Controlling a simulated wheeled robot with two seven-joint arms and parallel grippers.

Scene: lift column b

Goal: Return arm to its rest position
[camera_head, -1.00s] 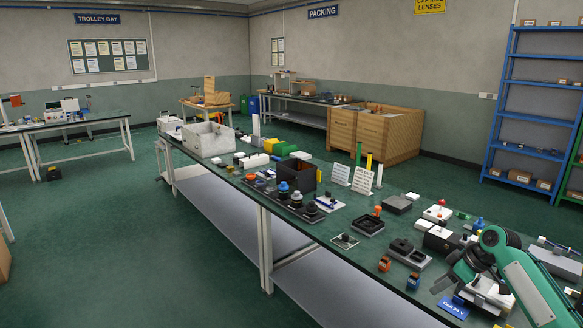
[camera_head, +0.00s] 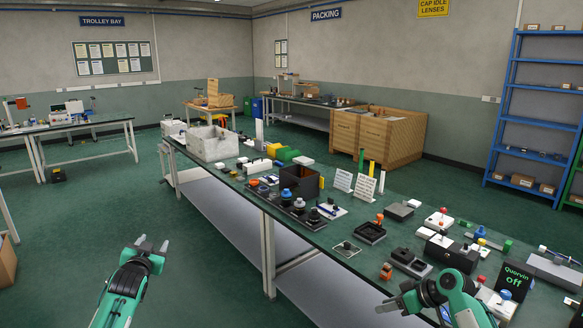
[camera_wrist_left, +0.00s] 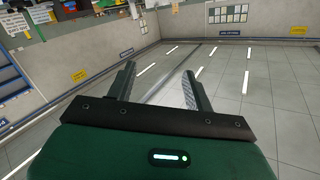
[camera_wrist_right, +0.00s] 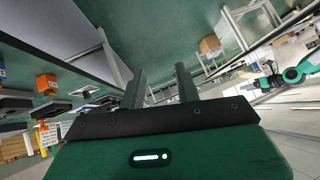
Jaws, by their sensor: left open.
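My left gripper (camera_head: 152,243) is in the lower left of the head view, over open floor and well away from the bench. Its two fingers stand apart in the left wrist view (camera_wrist_left: 159,70), with nothing between them. My right gripper (camera_head: 382,306) is at the bottom of the head view, just off the front edge of the long bench (camera_head: 323,236). Its fingers are apart and empty in the right wrist view (camera_wrist_right: 160,68). My right arm covers part of the bench's near right end.
Next to my right arm, the bench holds a black "Quorvin off" sign (camera_head: 514,281), an orange-black part (camera_head: 386,271) and a black box (camera_head: 452,254). A cardboard box (camera_head: 5,262) stands at the left edge.

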